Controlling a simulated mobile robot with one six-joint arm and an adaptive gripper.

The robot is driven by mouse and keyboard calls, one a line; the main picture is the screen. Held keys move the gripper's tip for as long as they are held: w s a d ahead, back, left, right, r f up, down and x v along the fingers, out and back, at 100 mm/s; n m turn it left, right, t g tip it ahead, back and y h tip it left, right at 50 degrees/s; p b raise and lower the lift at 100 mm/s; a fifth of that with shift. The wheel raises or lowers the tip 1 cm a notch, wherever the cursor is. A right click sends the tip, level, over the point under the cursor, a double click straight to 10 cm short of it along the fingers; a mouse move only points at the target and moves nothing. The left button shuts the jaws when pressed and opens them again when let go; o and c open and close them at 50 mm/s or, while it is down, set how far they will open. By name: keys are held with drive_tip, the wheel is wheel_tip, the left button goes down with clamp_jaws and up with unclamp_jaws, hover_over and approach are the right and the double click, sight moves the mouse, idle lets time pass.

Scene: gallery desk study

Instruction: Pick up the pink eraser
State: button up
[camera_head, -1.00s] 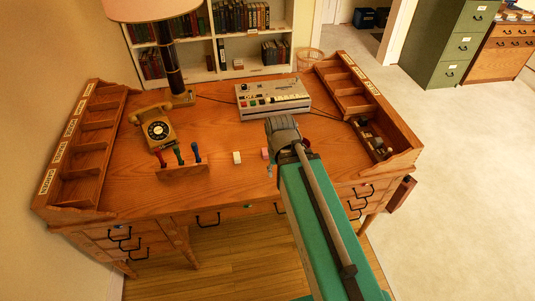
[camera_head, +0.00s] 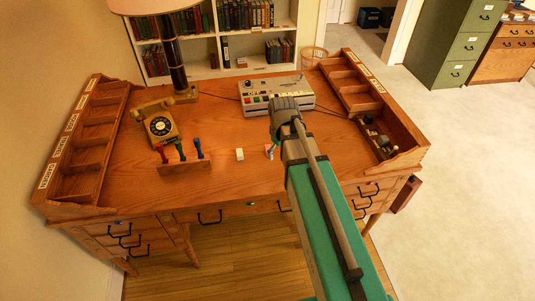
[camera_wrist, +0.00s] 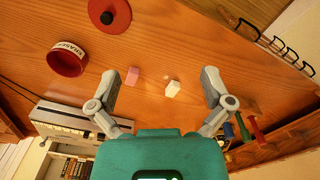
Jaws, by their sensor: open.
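The pink eraser (camera_wrist: 132,76) lies on the wooden desk (camera_head: 225,185), between my spread fingers and nearer the left one in the wrist view. A white eraser-like block (camera_wrist: 173,88) lies close to its right, also between the fingers; it shows in the head view too (camera_head: 240,154). My gripper (camera_wrist: 161,86) is open and empty above the desk. In the head view a finger of my gripper (camera_head: 271,151) largely covers the pink eraser. How high the fingertips are above the desk is hard to tell.
A red cup labelled for erasers (camera_wrist: 68,62) and a red round thing with a black knob (camera_wrist: 109,17) stand nearby. A rack of coloured-handled tools (camera_head: 184,168), a telephone (camera_head: 160,127) and a grey machine (camera_head: 277,97) are also on the desk.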

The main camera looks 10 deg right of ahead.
sight(268, 148)
drive_tip(key=w+f+n+b, duration=0.2)
drive_tip(key=w+n, duration=0.4)
drive_tip(key=w, duration=0.4)
drive_tip(key=w+f+n+b, duration=0.3)
drive_tip(key=w+n, duration=0.3)
drive_tip(key=w, duration=0.4)
drive_tip(key=shift+w+f+n, duration=0.2)
drive_tip(key=shift+f+n, duration=0.2)
drive_tip(key=shift+f, duration=0.15)
drive_tip(key=shift+d+f+b, duration=0.1)
drive_tip(key=shift+f+b, duration=0.1)
drive_tip(key=shift+b, duration=0.2)
wheel_tip(268, 148, down, 8)
drive_tip(key=b, duration=0.8)
drive_tip(key=shift+f, duration=0.15)
drive_tip(key=shift+f+b, duration=2.6)
drive_tip(key=shift+b, duration=0.15)
drive_tip(key=c, duration=1)
